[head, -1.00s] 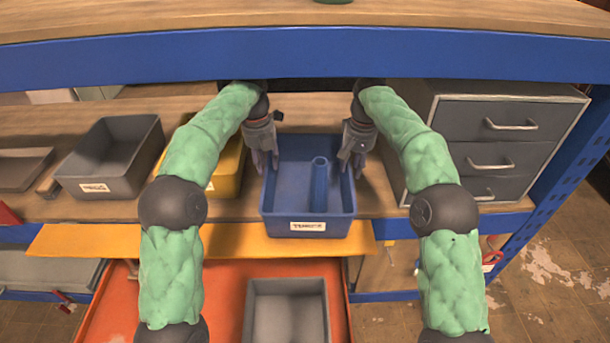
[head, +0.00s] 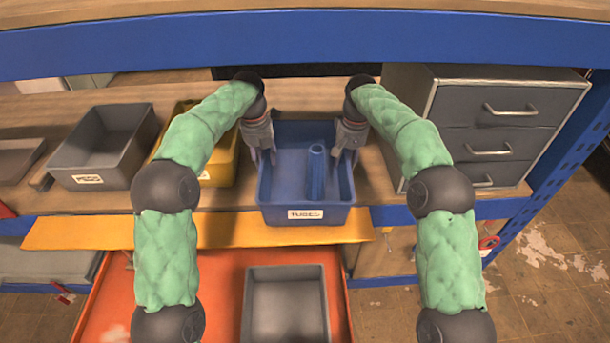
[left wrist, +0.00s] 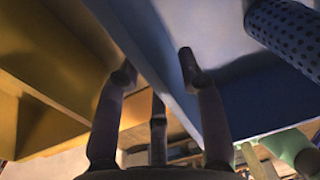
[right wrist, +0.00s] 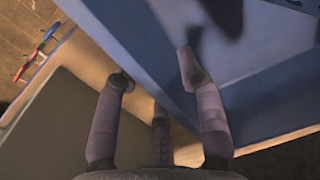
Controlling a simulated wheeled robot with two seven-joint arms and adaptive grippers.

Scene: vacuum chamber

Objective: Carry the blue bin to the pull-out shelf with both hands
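The blue bin (head: 305,216), with a white label on its front, rests upright on the wooden bench near its front edge. A blue tube (head: 316,172) stands or leans inside it. My left gripper (head: 263,155) is at the bin's left wall, and my right gripper (head: 347,153) is at its right wall. In the left wrist view the fingers (left wrist: 157,68) straddle the bin wall, apart. In the right wrist view the fingers (right wrist: 155,70) also straddle the wall with gaps. An orange-yellow board (head: 200,233) and a lower red tray (head: 215,275) stick out below; which is the pull-out shelf is unclear.
A yellow bin (head: 222,168) stands close left of the blue bin, with a grey bin (head: 105,160) farther left. A grey drawer cabinet (head: 485,125) is at right. A blue beam (head: 300,45) crosses above. Another grey bin (head: 286,300) sits on the red tray.

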